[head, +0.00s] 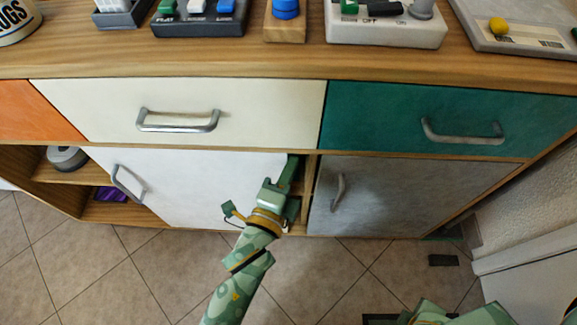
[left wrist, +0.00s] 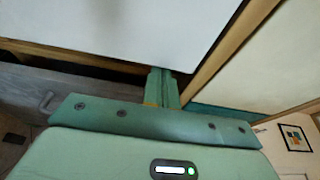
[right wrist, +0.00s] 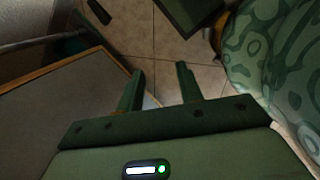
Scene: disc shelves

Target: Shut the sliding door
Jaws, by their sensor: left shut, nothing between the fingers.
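The white sliding door (head: 205,180) is in the lower row of the cabinet, with a metal handle (head: 128,183) near its left edge. The compartment to its left is open, and a narrow gap shows at its right edge. My left gripper (head: 292,162) is shut and empty, with its fingers at the door's right edge beside this gap. Contact cannot be made out. In the left wrist view the shut fingers (left wrist: 160,73) point up beside the white panel. My right gripper (right wrist: 160,72) is open and empty, above the floor at the right, away from the door.
The open left compartment holds a grey round object (head: 67,158) and a purple item (head: 111,194). A grey door (head: 410,190) is at the right. A cream drawer (head: 270,110) and a teal drawer (head: 375,115) lie above. Tiled floor (head: 110,265) is clear in front.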

